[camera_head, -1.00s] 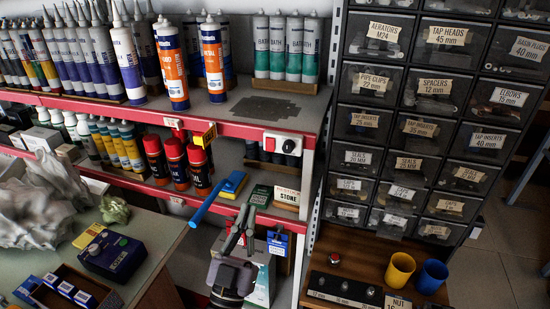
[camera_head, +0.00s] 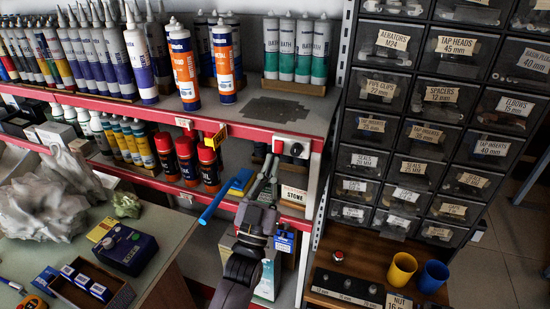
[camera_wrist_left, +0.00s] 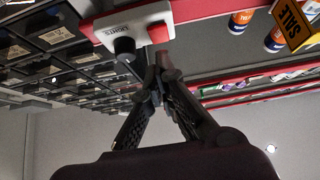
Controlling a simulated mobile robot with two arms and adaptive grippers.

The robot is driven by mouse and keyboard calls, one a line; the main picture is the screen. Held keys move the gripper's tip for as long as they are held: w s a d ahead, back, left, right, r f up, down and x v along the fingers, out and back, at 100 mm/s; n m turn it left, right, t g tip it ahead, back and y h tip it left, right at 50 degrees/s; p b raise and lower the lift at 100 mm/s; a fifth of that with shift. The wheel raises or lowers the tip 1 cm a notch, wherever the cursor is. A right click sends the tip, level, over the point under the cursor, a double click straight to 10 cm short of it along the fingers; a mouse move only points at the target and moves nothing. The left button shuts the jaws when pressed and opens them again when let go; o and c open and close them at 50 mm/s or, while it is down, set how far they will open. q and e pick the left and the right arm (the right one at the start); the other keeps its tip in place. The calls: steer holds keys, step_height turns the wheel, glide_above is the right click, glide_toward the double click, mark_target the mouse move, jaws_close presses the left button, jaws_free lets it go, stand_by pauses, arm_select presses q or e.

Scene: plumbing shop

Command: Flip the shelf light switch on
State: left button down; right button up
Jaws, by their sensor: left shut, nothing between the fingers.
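The light switch box (camera_head: 291,148) is a small white box on the red front edge of the shelf, with a red part on its left and a dark knob on its right. My left gripper (camera_head: 269,166) is shut and empty, just below the box. In the wrist view its fingertips (camera_wrist_left: 163,66) are together under the box's right end; I cannot tell whether they touch it. My right gripper is out of view.
Sealant tubes (camera_head: 185,68) and cans (camera_head: 187,160) line the shelves to the left. A blue-handled brush (camera_head: 215,204) juts out beside my left arm. A yellow sale tag (camera_head: 216,137) hangs on the shelf edge. Drawers (camera_head: 430,95) stand to the right.

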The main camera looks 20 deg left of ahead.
mark_target(281, 147)
arm_select(q)
steer(key=shift+w+f, duration=0.1)
steer(key=shift+w, duration=0.95)
steer(key=f+t+b, duration=0.1)
steer(key=b, duration=0.2)
steer(key=shift+w+f+b, duration=0.1)
steer(key=shift+w+b, duration=0.25)
steer(key=shift+b, duration=0.05)
steer(key=shift+r+p, duration=0.35)
steer(key=shift+r, duration=0.05)
